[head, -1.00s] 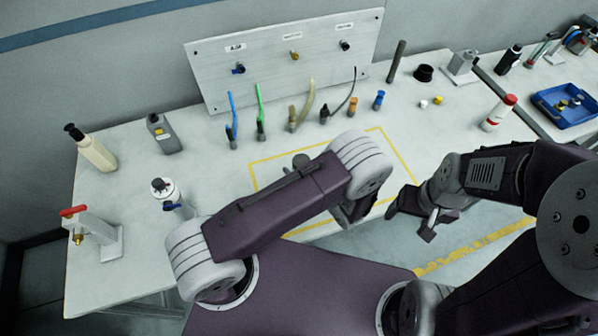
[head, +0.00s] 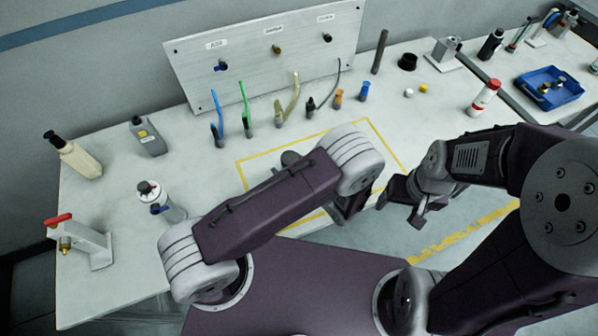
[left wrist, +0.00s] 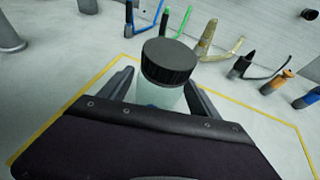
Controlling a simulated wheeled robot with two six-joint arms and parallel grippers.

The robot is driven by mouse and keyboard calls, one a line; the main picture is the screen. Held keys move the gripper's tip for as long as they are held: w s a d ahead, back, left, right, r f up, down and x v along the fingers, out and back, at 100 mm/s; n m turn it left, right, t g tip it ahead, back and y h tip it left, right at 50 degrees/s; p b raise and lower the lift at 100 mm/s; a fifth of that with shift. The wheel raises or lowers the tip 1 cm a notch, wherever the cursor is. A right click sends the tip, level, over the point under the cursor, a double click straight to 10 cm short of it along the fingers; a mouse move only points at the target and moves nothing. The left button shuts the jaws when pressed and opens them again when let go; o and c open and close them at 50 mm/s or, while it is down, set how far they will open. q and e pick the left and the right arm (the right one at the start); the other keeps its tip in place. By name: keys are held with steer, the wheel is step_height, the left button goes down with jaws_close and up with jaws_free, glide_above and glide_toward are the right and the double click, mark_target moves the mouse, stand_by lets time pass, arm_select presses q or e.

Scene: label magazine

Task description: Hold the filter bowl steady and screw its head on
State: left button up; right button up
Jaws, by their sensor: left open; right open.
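In the left wrist view, a pale translucent filter bowl (left wrist: 158,98) stands upright on the bench. A black ribbed round head (left wrist: 168,62) sits on top of it; I cannot tell whether it is screwed tight. My left gripper (left wrist: 158,82) is open, with one finger on each side of the bowl. In the head view my own left arm hides most of the bowl and that gripper. My right gripper (head: 420,212) is open and empty, off the front edge of the bench, to the right of the left arm.
A yellow outline (head: 388,140) marks the work area. Several coloured hoses (head: 245,112) stand behind it, before a white panel (head: 270,80). Bottles (head: 75,155) stand at left. A red-capped bottle (head: 484,98) and blue tray (head: 548,90) are at right.

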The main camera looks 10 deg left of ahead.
arm_select(q)
steer(key=b+v, duration=0.1)
steer(key=v, duration=0.9)
steer(key=shift+s+d, duration=0.2)
steer(key=shift+d, duration=0.05)
steer(key=shift+r, duration=0.1)
steer(key=s+a+r+n+g+h, duration=0.2)
steer(key=s+a+n+g+h, duration=0.2)
steer(key=s+a+n+g, duration=0.8)
steer(key=w+a+r+n+t+h, duration=0.1)
steer(key=w+r+n+t+h, duration=0.3)
steer(key=n, duration=1)
steer(key=shift+w+n+h, duration=0.3)
steer(key=shift+w+h, duration=0.6)
steer(key=shift+h, duration=0.3)
steer(key=shift+s, duration=0.1)
